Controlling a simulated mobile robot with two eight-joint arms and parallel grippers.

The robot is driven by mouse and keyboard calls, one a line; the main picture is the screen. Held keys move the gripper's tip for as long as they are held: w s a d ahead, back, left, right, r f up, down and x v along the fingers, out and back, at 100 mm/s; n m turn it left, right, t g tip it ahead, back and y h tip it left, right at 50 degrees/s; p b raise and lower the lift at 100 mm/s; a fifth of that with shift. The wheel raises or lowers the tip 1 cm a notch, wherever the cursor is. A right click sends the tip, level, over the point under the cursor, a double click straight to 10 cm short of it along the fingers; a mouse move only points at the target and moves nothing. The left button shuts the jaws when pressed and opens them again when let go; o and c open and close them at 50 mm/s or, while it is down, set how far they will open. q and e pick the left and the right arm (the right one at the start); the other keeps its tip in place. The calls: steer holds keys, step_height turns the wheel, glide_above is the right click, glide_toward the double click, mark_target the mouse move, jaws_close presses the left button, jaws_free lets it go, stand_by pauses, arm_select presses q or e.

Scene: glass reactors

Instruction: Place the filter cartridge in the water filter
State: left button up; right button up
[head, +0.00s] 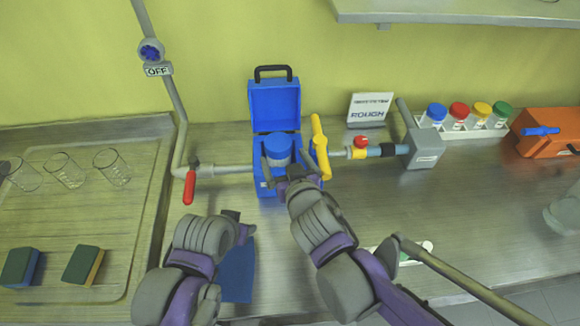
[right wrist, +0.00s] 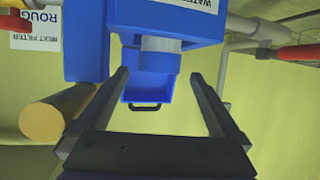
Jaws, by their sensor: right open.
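The water filter (head: 274,106) is a blue box with its lid open, standing at the back of the counter between two pipes. The filter cartridge (head: 278,148), a pale cylinder with a blue cap, stands upright in the box; I cannot tell how deep it sits. In the right wrist view the filter (right wrist: 205,22) appears upside down, with the cartridge (right wrist: 160,58) between my fingers. My right gripper (head: 292,168) is open at the box's front, its fingers either side of the cartridge (right wrist: 159,74). My left gripper (head: 243,226) is lower left, over the counter; its jaws are unclear.
A red-handled valve (head: 189,186) is left of the filter; a yellow lever (head: 320,147) stands close on its right. A "ROUGH" sign (head: 368,106) and a rack of coloured-cap bottles (head: 470,124) are further right.

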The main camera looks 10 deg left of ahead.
arm_select(q)
steer(key=shift+w+r+p, duration=0.3)
steer(key=shift+r, duration=0.25)
arm_select(e)
steer(key=v, duration=0.4)
steer(key=shift+s+d+r, duration=0.15)
steer(key=shift+s, duration=0.15)
stand_by(0.5)
